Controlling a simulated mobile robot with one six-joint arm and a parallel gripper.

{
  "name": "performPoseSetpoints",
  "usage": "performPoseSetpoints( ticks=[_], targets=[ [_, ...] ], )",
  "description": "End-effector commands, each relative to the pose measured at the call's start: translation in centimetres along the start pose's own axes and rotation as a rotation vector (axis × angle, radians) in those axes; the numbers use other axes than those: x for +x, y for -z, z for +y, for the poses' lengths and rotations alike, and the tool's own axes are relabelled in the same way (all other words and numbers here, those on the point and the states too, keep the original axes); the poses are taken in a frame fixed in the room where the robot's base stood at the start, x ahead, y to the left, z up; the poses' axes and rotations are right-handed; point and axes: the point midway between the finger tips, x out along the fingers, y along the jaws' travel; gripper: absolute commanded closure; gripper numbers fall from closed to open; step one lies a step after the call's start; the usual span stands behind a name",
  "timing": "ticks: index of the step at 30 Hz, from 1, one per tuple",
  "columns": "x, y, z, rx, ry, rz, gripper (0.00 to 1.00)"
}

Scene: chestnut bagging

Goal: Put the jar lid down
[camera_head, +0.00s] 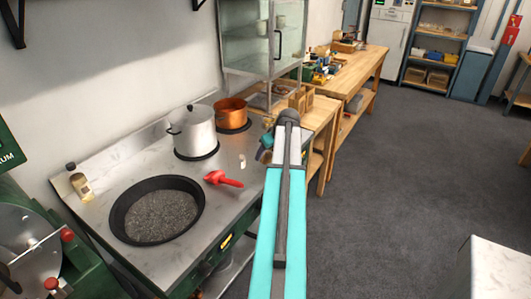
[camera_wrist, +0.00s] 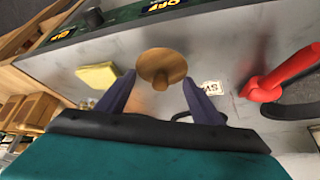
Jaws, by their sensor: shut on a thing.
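The jar lid (camera_wrist: 162,62) is a round brown disc with a small knob, seen in the wrist view between my fingertips. My gripper (camera_wrist: 160,82) is shut on it, with one purple finger on each side of the knob. A pale steel worktop lies behind the lid; I cannot tell how high the lid is above it. In the head view my gripper (camera_head: 265,149) is at the worktop's right end, mostly hidden by my arm, and the lid cannot be made out. No open jar can be made out.
The stove top (camera_head: 105,205) holds a large black pan (camera_head: 118,222), a steel pot (camera_head: 196,135), a copper pot (camera_head: 231,112) and a red-handled tool (camera_head: 224,179). A small bottle (camera_head: 81,184) stands at the back left. A yellow block (camera_wrist: 97,75) lies near the lid.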

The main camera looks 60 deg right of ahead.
Motion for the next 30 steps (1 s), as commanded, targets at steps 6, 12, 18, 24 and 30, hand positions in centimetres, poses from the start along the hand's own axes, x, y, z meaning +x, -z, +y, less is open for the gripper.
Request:
performPoseSetpoints(
  ticks=[6,12,18,24,30],
  targets=[
    [1.3,2.1,1.1,0.001,0.001,-0.002,0.61],
    [2.3,3.5,1.9,0.001,0.000,0.000,0.61],
    [2.7,3.8,2.0,0.002,0.000,0.000,0.61],
    [2.7,3.7,2.0,0.002,0.000,0.000,0.61],
    [3.0,3.5,2.0,0.002,0.001,-0.001,0.61]
  ],
)
